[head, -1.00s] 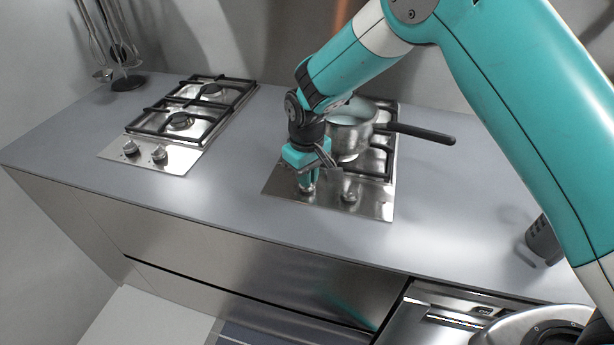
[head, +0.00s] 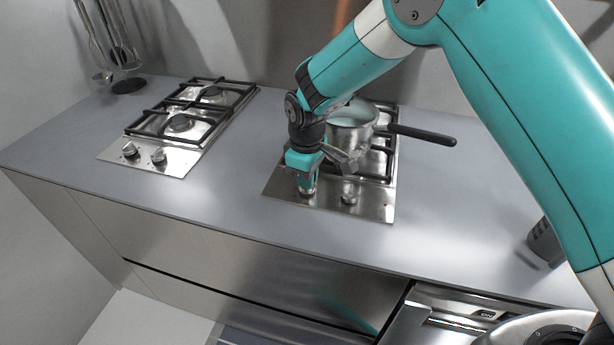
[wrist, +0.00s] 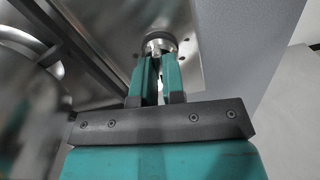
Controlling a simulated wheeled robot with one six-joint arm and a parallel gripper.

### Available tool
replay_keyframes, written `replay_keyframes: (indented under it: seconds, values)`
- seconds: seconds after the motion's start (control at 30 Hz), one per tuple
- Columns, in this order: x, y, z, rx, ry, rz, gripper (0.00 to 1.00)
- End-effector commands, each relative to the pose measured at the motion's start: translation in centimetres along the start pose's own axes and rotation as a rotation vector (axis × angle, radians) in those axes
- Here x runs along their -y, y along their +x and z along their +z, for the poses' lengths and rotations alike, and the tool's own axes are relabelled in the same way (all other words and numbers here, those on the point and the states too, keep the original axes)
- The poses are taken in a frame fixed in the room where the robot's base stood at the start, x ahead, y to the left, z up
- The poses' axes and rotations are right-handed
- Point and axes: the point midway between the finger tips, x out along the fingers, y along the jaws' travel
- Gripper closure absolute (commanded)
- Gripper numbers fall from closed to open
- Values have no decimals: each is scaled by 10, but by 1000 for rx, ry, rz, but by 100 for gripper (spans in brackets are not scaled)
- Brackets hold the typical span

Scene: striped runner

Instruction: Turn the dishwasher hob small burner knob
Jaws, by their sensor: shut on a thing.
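The right-hand hob (head: 372,206) has two knobs on the front of its steel plate. My gripper (head: 307,188) points down over the left knob (head: 307,194) of this hob, with its fingers shut on it. In the wrist view the two teal fingers (wrist: 158,72) close on the round metal knob (wrist: 160,43). The fingers partly hide the knob, and its marker cannot be read. The other knob (head: 349,196) stands free to the right of my gripper.
A steel pot (head: 349,133) with a long black handle (head: 424,134) stands on the right hob, close behind my gripper. A second hob (head: 150,165) lies to the left. The worktop (head: 233,183) between the hobs is clear. A dark grey object (head: 541,245) stands at right.

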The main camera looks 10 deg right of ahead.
Motion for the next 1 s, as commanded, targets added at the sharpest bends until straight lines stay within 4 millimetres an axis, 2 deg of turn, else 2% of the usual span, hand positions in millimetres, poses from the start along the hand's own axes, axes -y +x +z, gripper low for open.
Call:
replay_keyframes:
  seconds: [0.17, 0.2, 0.3, 0.67, 0.83, 1.0]
  values:
    - [0, 0, 1, 4, 3, 0, 100]
    - [0, 0, 1, 4, 3, 0, 85]
    - [0, 0, 1, 3, 3, 0, 64]
    - [0, -5, 0, -1, 2, 1, 64]
    - [-1, -30, 0, -4, 2, 3, 64]
    - [-1, -74, 0, -5, 3, 3, 64]
